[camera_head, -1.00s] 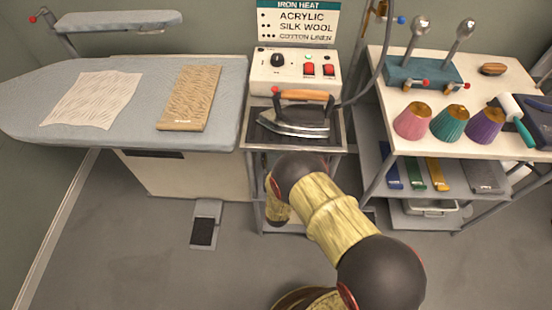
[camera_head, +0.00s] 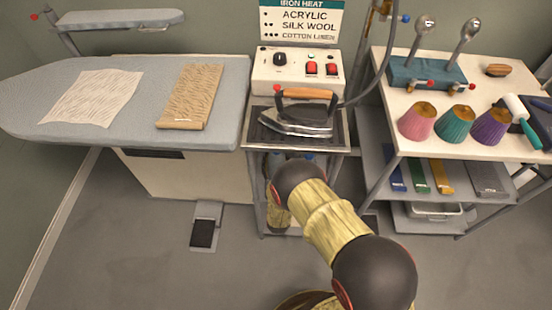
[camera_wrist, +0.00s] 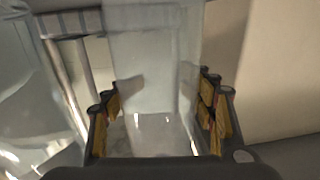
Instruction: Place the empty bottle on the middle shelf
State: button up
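In the wrist view, a clear, colourless bottle (camera_wrist: 155,60) stands between the two fingers of my gripper (camera_wrist: 163,105). The yellow finger pads lie close along both its sides; whether they press on it I cannot tell. A second clear object, probably another bottle (camera_wrist: 25,95), shows at the left, outside the fingers. In the head view, my arm reaches low into the iron stand (camera_head: 254,190), and my gripper is hidden there. Small blue parts (camera_head: 308,156) show under the stand's top, behind my arm. The stand's shelves are mostly hidden, and I cannot make out a middle one.
An iron (camera_head: 300,118) sits on the stand's top, with a control box (camera_head: 265,85) behind. The ironing board (camera_head: 110,120) is at left. The right cart (camera_head: 480,75) holds thread cones and tools, with a lower shelf (camera_head: 375,155) of coloured strips. A pedal (camera_head: 203,230) lies on the floor.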

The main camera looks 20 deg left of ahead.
jog(key=o, duration=0.3)
jog(key=shift+r, duration=0.15)
jog(key=p+v, duration=0.3)
jog(key=v, duration=0.9)
jog(key=shift+p, duration=0.35)
